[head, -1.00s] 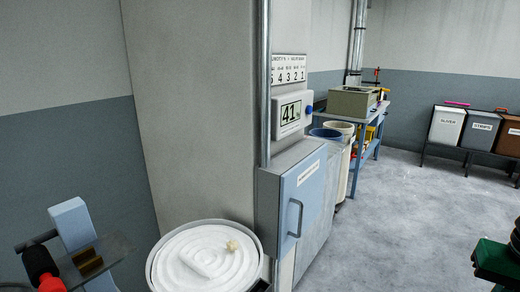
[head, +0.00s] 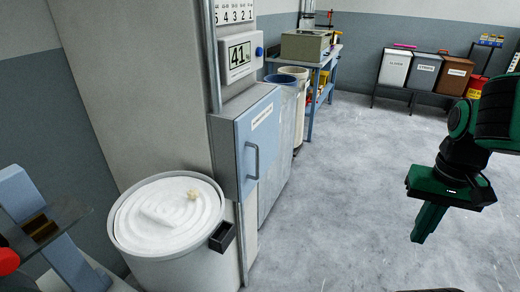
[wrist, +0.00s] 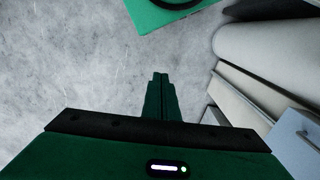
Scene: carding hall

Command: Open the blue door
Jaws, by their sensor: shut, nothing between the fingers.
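The blue door (head: 260,138) is the front of a small wall box on the side of a grey pillar, left of centre in the head view. It looks closed, with a grey bar handle (head: 252,161) and a white label. Part of a pale blue surface, perhaps this door (wrist: 298,140), shows at the right edge of the wrist view. My green gripper (head: 424,236) hangs over open floor at the right, well apart from the door. In the wrist view its fingers (wrist: 160,76) are together, with nothing between them.
A white drum of coiled sliver (head: 135,240) stands below and left of the door. A display (head: 240,54) is above it. Blue and cream bins (head: 280,100) and a blue bench (head: 325,65) stand behind. Labelled bins (head: 425,70) line the far wall. Floor between is clear.

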